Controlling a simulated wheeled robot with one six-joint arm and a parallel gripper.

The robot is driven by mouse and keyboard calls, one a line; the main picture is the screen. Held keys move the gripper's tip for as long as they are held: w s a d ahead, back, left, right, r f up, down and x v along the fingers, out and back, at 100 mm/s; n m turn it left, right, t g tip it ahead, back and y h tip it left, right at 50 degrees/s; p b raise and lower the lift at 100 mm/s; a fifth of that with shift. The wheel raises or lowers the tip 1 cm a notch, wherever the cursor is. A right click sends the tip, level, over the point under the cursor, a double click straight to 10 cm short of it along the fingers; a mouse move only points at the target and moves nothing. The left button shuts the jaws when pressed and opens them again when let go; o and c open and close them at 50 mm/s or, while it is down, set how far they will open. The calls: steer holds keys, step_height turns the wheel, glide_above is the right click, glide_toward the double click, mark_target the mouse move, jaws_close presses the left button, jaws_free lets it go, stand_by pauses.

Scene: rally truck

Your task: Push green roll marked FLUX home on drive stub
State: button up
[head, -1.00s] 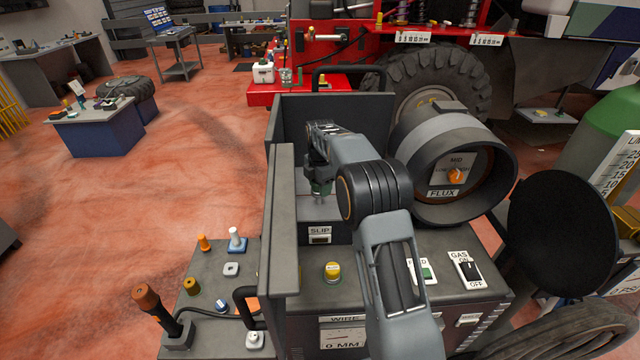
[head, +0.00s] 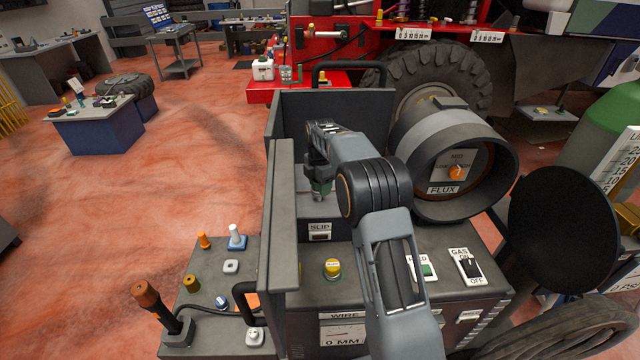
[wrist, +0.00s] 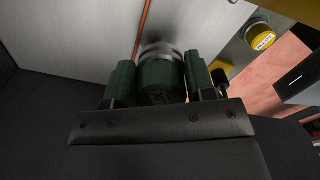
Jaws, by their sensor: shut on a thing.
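My gripper (wrist: 160,70) is shut on the green roll (wrist: 160,84), with one dark green finger on each side of it. A round grey metal piece (wrist: 155,50), which looks like the drive stub, meets the far end of the roll. I cannot tell how far the roll is over it. In the head view my gripper (head: 320,190) reaches down inside the open dark housing (head: 283,215), and the green roll is mostly hidden there.
A copper-coloured wire (wrist: 144,25) runs up the pale panel beyond the roll. A yellow knob (wrist: 262,40) is at the upper right. The housing's dark wall stands left of my arm. A yellow-topped button (head: 332,268) and a drum marked FLUX (head: 455,130) are nearby.

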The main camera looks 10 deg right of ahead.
steer(key=shift+f+b, duration=0.75)
steer(key=shift+f, duration=0.65)
steer(key=o, duration=1.4)
steer(key=shift+c, duration=0.2)
steer(key=shift+r, duration=0.1)
